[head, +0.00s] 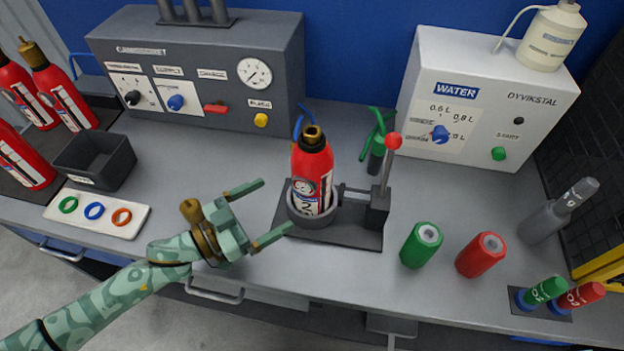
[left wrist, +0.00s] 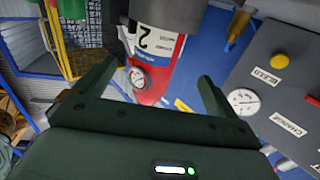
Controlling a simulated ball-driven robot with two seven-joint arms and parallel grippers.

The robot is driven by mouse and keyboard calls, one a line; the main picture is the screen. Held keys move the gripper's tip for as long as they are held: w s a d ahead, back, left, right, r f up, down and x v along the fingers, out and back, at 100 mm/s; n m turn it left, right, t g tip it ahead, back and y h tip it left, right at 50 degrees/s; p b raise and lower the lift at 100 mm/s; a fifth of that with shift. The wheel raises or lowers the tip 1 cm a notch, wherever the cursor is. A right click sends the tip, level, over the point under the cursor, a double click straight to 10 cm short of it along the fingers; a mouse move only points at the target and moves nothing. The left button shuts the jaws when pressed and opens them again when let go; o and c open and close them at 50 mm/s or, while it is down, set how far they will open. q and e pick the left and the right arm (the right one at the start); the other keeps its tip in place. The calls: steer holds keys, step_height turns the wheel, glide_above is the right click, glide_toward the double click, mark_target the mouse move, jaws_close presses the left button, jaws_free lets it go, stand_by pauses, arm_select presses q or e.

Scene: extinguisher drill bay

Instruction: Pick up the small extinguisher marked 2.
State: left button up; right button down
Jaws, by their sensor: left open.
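The small red extinguisher marked 2 (head: 312,170) stands upright in a round grey holder (head: 313,213) on a dark plate in the middle of the bench. It has a white label with a gauge and a brass top. My left gripper (head: 274,210) is open and empty, just left of the extinguisher, its fingers pointing towards it. In the left wrist view the extinguisher (left wrist: 160,45) shows beyond and between the open fingers (left wrist: 152,88), apart from them. My right gripper is not in view.
A clamp with a red-knobbed lever (head: 393,142) stands right of the holder. Green (head: 422,245) and red (head: 480,254) cylinders stand further right. A grey control box (head: 200,75) and a white water box (head: 480,100) stand behind. Several larger extinguishers (head: 60,90) are at left.

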mark_target(295, 192)
arm_select(q)
steer(key=x, duration=1.1)
steer(key=shift+s+r+b, duration=0.2)
steer(key=shift+b, duration=0.2)
steer(key=shift+r, duration=0.15)
steer(key=c, duration=1.5)
